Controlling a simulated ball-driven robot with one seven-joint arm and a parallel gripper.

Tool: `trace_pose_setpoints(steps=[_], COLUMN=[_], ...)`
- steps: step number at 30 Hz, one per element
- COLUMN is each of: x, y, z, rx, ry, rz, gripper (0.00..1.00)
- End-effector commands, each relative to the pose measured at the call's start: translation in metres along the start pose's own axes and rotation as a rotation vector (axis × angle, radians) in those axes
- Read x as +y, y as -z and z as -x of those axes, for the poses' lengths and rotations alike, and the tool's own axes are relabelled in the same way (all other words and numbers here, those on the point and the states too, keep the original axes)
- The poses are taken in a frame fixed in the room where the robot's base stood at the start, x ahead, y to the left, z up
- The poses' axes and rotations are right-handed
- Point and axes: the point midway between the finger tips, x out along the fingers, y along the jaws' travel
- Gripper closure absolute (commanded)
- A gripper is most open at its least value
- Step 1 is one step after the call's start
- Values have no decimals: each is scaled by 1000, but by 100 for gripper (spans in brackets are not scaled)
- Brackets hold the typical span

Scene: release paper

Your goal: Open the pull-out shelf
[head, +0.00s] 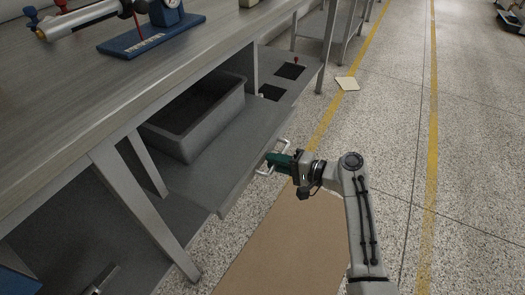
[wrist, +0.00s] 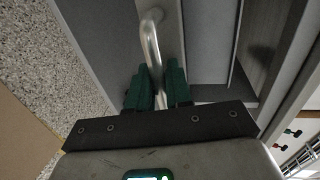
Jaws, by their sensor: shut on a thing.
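The pull-out shelf (head: 222,158) is a grey board under the workbench, and it sticks out past the bench's front edge. A grey bin (head: 196,120) stands on it. A pale metal bar handle (head: 263,173) is on the shelf's front; it also shows in the wrist view (wrist: 151,42). My gripper (head: 277,160) is at the handle, its green fingers on both sides of the bar and shut on it. In the wrist view my gripper (wrist: 157,84) hides the handle's lower part.
The grey workbench (head: 85,95) carries a blue-based instrument (head: 150,36). A slanted bench leg (head: 145,215) stands left of the shelf. A brown mat (head: 275,255) and a pale sheet (head: 347,83) lie on the speckled floor.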

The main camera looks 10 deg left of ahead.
Motion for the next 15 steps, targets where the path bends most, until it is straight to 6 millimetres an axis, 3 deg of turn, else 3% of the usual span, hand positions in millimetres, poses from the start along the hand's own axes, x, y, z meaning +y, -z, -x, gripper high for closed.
trace_pose_setpoints(steps=[3, 15], x=[4, 28], y=[0, 0], z=[34, 138], rx=[3, 3], ry=[-4, -2], rz=[-6, -4], gripper=[100, 100])
